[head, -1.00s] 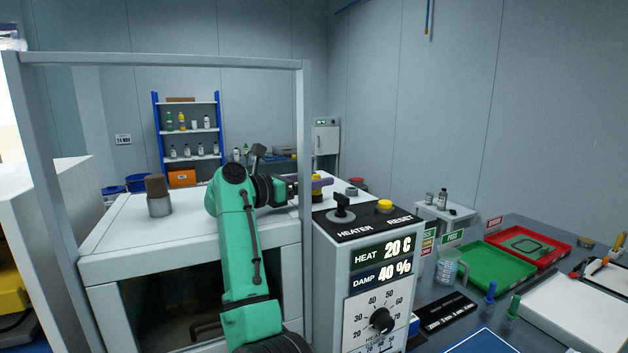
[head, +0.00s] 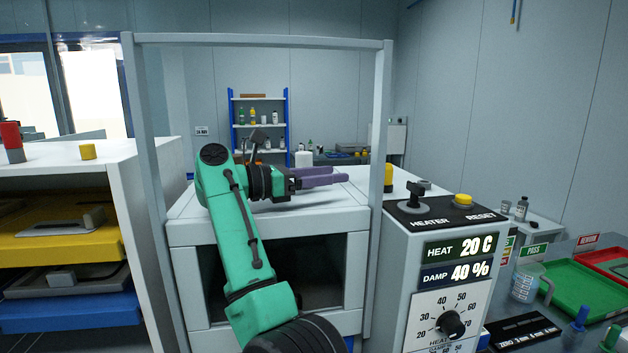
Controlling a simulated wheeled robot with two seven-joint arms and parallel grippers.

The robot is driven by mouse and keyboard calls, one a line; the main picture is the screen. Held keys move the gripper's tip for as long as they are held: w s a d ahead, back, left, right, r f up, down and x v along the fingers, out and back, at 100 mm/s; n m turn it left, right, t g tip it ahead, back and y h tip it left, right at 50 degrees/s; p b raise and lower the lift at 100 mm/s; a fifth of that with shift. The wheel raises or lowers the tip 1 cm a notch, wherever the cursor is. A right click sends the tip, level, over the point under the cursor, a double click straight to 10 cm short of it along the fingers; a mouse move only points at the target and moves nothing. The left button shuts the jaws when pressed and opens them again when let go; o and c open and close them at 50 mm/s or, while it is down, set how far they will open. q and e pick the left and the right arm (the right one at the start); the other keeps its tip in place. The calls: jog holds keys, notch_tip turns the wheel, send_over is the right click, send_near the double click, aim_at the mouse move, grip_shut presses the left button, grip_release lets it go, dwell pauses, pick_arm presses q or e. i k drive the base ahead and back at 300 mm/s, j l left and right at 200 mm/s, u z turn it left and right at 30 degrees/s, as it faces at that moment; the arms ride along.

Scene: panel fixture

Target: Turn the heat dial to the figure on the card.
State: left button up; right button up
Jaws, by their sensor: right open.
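The heat dial (head: 452,324) is a black knob on a white scale plate, low on the front of the grey heater box at the right. My right gripper (head: 345,178) has purple fingers and is open and empty. It is up and left of the dial, well apart from it, over the white cabinet top in the picture. I cannot make out a card with a heat figure. My left gripper is not in view.
A heater switch (head: 415,196) and a yellow reset button (head: 463,199) sit on the box top. The damp display (head: 455,273) reads 40 %. A grey frame post (head: 380,190) stands between gripper and box. A green tray (head: 585,290) and a jug (head: 525,283) are at right.

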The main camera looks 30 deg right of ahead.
aim_at(449, 323)
jog(key=k, duration=2)
